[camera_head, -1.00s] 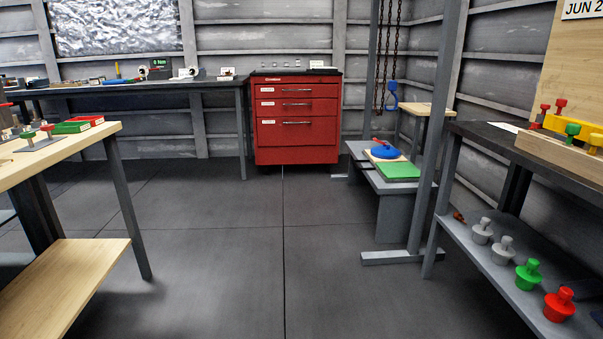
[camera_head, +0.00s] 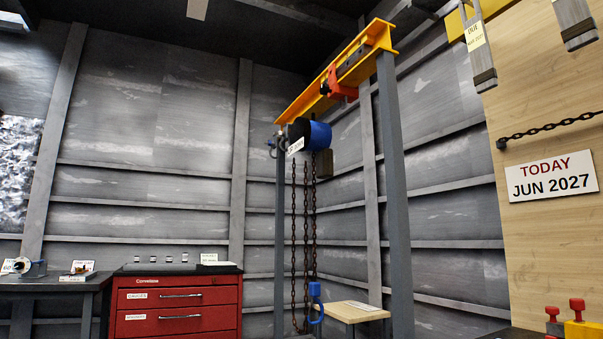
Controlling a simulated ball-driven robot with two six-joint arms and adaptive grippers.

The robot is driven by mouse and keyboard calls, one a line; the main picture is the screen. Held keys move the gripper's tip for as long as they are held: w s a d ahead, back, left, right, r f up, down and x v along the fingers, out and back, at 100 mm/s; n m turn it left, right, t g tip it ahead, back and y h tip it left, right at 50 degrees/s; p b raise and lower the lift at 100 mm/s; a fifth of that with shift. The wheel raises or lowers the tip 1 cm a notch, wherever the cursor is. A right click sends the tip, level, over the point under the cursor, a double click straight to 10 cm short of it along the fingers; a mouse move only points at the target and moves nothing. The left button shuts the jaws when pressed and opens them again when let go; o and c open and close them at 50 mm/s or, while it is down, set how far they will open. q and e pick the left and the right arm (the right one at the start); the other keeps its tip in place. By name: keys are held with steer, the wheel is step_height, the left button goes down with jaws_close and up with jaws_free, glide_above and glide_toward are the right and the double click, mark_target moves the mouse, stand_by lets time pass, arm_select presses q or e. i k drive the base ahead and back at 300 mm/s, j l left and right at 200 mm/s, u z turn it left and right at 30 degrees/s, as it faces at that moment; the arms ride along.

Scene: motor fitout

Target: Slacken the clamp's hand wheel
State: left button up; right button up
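A yellow overhead beam (camera_head: 352,66) runs across grey posts in the upper right of the head view. An orange-red clamp-like piece (camera_head: 342,86) sits on the beam's side. A small dark part (camera_head: 325,88) is at its left end; I cannot tell if it is the hand wheel. A blue hoist body (camera_head: 311,134) hangs under the beam, with dark chains (camera_head: 304,235) hanging down to a blue hook (camera_head: 315,302). Neither of my grippers is in view.
A red tool cabinet (camera_head: 176,300) stands at lower left beside a dark bench (camera_head: 55,285). A small wooden-topped stand (camera_head: 354,311) is by the right post (camera_head: 394,200). A wooden board at right bears a date sign (camera_head: 552,177), a chain and hanging tags. The floor is out of view.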

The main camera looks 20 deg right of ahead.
mark_target(324, 89)
steer(key=i+j+z, duration=0.1)
steer(key=i+z, duration=0.3)
steer(key=i+j+z, duration=0.15)
steer(key=z, duration=0.25)
steer(key=i+j+z, duration=0.65)
steer(key=z, duration=0.2)
